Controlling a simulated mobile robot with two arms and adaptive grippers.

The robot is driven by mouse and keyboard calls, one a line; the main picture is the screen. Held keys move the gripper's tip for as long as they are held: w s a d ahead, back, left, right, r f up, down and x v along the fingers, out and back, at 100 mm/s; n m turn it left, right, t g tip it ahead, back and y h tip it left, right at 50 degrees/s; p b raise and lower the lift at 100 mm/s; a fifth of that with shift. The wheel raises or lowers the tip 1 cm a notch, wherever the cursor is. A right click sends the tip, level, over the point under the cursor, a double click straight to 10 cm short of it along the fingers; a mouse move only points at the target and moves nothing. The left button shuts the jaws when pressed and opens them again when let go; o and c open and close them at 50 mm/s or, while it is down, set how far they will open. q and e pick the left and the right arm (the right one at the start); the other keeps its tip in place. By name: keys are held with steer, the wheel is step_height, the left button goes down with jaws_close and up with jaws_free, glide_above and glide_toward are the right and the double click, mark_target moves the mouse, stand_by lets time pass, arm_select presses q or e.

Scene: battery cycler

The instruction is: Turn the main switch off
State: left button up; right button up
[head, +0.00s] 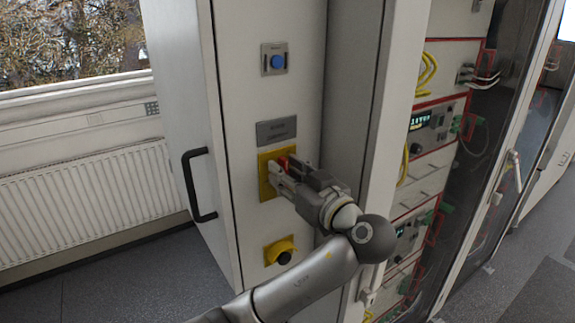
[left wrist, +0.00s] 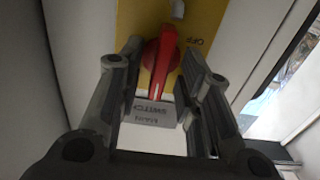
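The main switch is a red rotary knob (head: 284,161) on a yellow plate (head: 265,190) on the cabinet's narrow front panel. A grey label sits above the plate in the head view. In the left wrist view, the red knob (left wrist: 161,66) stands between the fingers, its grip pointing towards the grey "main switch" label (left wrist: 153,112), which appears upside down. "OFF" lettering (left wrist: 203,43) shows on the plate beside it. My left gripper (head: 280,173) is at the switch, open, with gaps visible on both sides of the knob. It hides much of the knob in the head view. My right gripper is out of view.
A blue button (head: 278,62) is above the switch and a black knob on a yellow plate (head: 280,251) is below. A black door handle (head: 196,187) juts out at left. Racked instruments with yellow cables (head: 427,70) and a glass door are at right.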

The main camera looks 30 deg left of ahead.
arm_select(q)
steer(key=shift+w+a, duration=0.1)
steer(key=shift+c, duration=0.5)
jaws_close()
steer(key=shift+f+b, duration=0.15)
steer(key=shift+b, duration=0.25)
steer(key=n+b, duration=0.3)
steer(key=b, duration=0.5)
steer(key=f+n+b, duration=0.1)
steer(key=n+b, duration=0.2)
steer(key=b, duration=0.5)
steer(key=shift+n, duration=0.3)
steer(key=shift+s+a+r+n+b, duration=0.1)
steer(key=shift+s+n+b, duration=0.05)
steer(key=shift+n+b, duration=2.85)
steer(key=shift+s+a+r+n+b, duration=0.1)
steer(key=shift+s+n+b, duration=0.05)
steer(key=shift+n+b, duration=2.8)
steer(key=shift+b, duration=0.3)
